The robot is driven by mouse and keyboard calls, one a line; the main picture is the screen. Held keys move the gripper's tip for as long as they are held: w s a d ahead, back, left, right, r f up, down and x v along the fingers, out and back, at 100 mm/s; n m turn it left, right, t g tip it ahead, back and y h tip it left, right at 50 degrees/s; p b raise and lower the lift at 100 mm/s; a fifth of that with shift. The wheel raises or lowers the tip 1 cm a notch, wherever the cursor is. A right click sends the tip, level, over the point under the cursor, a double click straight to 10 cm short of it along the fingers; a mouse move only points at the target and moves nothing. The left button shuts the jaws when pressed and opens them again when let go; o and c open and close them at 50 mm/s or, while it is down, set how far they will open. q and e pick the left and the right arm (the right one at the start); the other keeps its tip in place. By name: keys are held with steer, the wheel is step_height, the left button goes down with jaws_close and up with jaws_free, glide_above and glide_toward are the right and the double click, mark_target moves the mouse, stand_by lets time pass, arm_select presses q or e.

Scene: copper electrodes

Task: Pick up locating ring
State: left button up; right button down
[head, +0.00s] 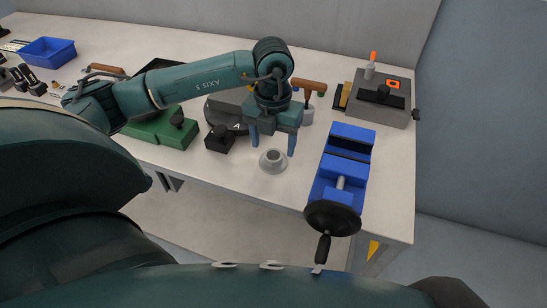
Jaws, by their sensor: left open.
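The locating ring (273,163) is a small grey flanged ring lying flat on the table near its front edge in the head view. My left gripper (271,145) is open, pointing down, with its two blue fingers apart. The fingers show just behind and above the ring, and nothing is between them. My right gripper does not show.
A blue vise (342,165) with a black handwheel stands right of the ring. A black block (219,139) and a green base (160,128) are to the left. A grey box (378,98) sits at the back right. Bare table (230,170) lies left of the ring.

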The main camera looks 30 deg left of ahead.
mark_target(274, 155)
arm_select(q)
steer(key=shift+w+a+f, duration=0.1)
steer(key=shift+w+f, duration=0.1)
steer(key=shift+f, duration=1.75)
steer(key=shift+c, duration=0.5)
steer(key=c, duration=1.1)
steer(key=shift+r, duration=0.1)
